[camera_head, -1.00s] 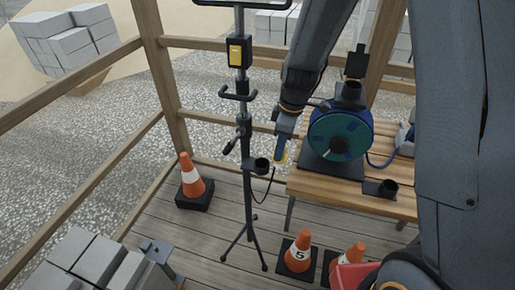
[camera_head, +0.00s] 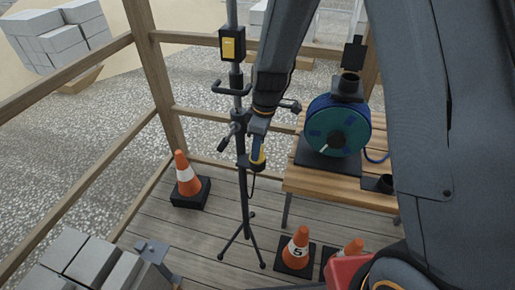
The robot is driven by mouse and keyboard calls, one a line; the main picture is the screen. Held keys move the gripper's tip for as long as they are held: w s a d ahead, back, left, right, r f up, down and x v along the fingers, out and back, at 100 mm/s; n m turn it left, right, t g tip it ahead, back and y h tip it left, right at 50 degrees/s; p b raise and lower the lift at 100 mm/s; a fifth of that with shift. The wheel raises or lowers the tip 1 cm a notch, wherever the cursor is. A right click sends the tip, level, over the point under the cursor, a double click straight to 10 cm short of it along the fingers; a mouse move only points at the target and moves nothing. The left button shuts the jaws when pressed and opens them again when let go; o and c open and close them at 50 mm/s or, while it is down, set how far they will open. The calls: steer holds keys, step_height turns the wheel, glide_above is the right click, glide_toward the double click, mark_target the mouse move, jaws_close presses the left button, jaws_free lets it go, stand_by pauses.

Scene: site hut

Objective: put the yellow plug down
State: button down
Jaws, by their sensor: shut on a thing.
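My gripper (camera_head: 257,135) points down beside the black stand (camera_head: 242,190). It is shut on the yellow plug (camera_head: 259,157), of which a small yellow part shows below the fingers. The plug is in line with the small dark cup (camera_head: 257,167) on the side of the stand. I cannot tell whether the plug is in the cup or just above it. A dark cable hangs below the cup.
A blue cable reel (camera_head: 337,127) stands on a wooden bench (camera_head: 335,187) to the right. The stand carries a yellow box (camera_head: 233,48). Orange cones (camera_head: 185,175) stand on the deck. Grey blocks (camera_head: 88,262) lie at the lower left.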

steer(key=shift+f, duration=0.25)
steer(key=c, duration=1.4)
jaws_free()
step_height(320, 180, up, 12)
steer(key=d+p, duration=0.1)
steer(key=p, duration=0.6)
steer(key=s+d+r+m+t, duration=0.1)
steer(key=s+d+r+m, duration=0.3)
steer(key=s+d+m, duration=0.3)
steer(key=s+d+r+m+t+h, duration=0.1)
steer(key=s+d+r+m, duration=0.3)
steer(key=s+d+m, duration=0.3)
steer(key=shift+s+r, duration=0.35)
steer(key=shift+s, duration=0.3)
